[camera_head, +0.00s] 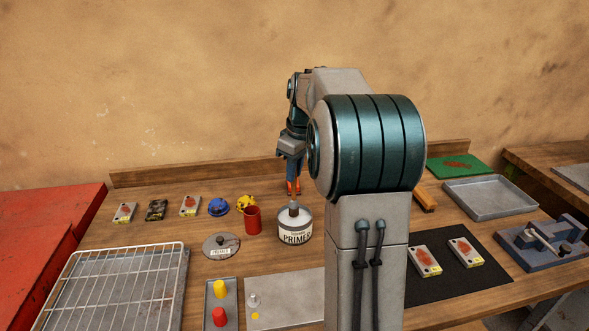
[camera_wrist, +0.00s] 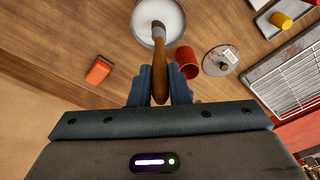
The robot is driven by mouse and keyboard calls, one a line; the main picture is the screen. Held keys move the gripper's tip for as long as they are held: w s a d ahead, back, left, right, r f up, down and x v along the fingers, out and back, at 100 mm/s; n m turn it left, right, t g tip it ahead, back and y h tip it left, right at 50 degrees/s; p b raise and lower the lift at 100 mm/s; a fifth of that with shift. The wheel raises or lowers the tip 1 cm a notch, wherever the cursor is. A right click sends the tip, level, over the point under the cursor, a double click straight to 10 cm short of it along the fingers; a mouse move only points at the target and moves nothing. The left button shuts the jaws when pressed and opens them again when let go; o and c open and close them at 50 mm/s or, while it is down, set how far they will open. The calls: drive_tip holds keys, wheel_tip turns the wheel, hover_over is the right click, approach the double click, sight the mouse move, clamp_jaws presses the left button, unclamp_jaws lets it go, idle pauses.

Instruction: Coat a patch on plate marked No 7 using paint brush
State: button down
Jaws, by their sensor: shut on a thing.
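My gripper (camera_head: 291,172) is shut on the paint brush and points down over the primer can (camera_head: 294,226). In the wrist view the brush's brown wooden handle (camera_wrist: 160,72) lies between my fingers (camera_wrist: 160,92), and its lower end overlaps the white paint in the open can (camera_wrist: 170,14). Whether the bristles are in the paint or just above it, I cannot tell. Two small plates with reddish patches (camera_head: 425,261) (camera_head: 465,252) lie on a black mat (camera_head: 441,289). Similar plates (camera_head: 124,212) (camera_head: 189,206) lie at the back left. Their numbers are unreadable.
A red cup (camera_head: 253,220) and the can's lid (camera_head: 221,246) are left of the can. A wire rack (camera_head: 120,290) is front left. An empty metal tray (camera_head: 490,197) and a blue clamp fixture (camera_head: 543,243) are right. My arm hides the table's middle.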

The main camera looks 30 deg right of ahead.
drive_tip(key=shift+f, duration=0.55)
idle(1.1)
drive_tip(key=shift+r, duration=0.15)
wheel_tip(320, 180, up, 7)
drive_tip(key=p, duration=0.5)
drive_tip(key=shift+p, duration=0.35)
idle(0.5)
